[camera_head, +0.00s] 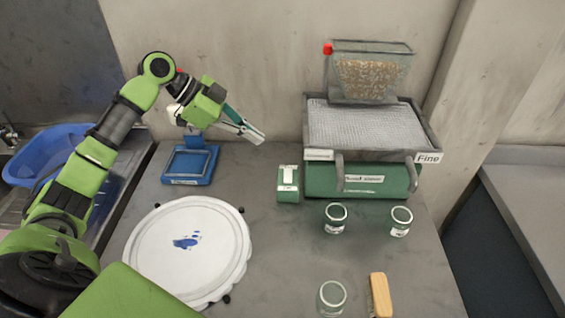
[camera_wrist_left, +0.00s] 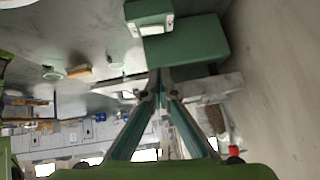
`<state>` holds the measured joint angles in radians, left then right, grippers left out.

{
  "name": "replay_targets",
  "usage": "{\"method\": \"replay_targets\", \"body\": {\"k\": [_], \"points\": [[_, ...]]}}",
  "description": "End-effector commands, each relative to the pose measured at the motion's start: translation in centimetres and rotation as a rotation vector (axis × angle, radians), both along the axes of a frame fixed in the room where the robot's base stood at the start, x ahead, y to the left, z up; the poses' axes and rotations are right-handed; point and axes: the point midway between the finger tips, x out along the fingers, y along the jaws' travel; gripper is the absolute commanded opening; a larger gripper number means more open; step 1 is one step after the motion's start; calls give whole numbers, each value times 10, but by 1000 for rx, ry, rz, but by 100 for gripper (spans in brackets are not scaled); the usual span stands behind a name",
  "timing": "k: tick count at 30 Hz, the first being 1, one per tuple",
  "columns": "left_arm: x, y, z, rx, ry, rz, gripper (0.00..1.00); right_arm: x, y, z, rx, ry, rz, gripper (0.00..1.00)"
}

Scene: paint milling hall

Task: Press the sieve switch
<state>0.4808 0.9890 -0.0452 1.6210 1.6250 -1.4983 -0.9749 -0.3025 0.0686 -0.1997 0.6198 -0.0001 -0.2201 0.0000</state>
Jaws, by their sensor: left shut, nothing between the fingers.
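The sieve switch is a small green box with a pale top (camera_head: 288,183) on the table, just left of the sieve; it also shows at the top of the left wrist view (camera_wrist_left: 150,18). The sieve has a green base (camera_head: 362,181) with a label, a grey mesh tray (camera_head: 365,127) and a "Fine" label. Its green body shows beside the switch in the wrist view (camera_wrist_left: 187,45). My left gripper (camera_head: 259,137) is shut and empty, in the air up and left of the switch, apart from it. My right gripper is not in view.
A clear hopper of grains (camera_head: 370,78) sits above the tray. A blue stand (camera_head: 190,165) and a white round plate with blue pigment (camera_head: 187,250) are at left. Glass jars (camera_head: 335,218) and a brush (camera_head: 380,295) are in front. The table between plate and jars is clear.

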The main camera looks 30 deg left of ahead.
Motion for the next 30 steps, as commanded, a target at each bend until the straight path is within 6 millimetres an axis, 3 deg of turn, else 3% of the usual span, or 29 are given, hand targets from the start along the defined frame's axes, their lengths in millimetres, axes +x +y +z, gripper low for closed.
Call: {"method": "replay_targets", "body": {"k": [7, 14, 28, 30], "points": [[0, 3, 0, 4, -4, 1, 0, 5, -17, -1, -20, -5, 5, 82], [3, -2, -4, 2, -2, 0, 0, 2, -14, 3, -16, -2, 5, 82], [38, -57, -65, -1, 0, -2, 0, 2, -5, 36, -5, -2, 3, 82], [40, -57, -77, 1, 3, 2, 0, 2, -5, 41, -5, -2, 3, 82]]}}
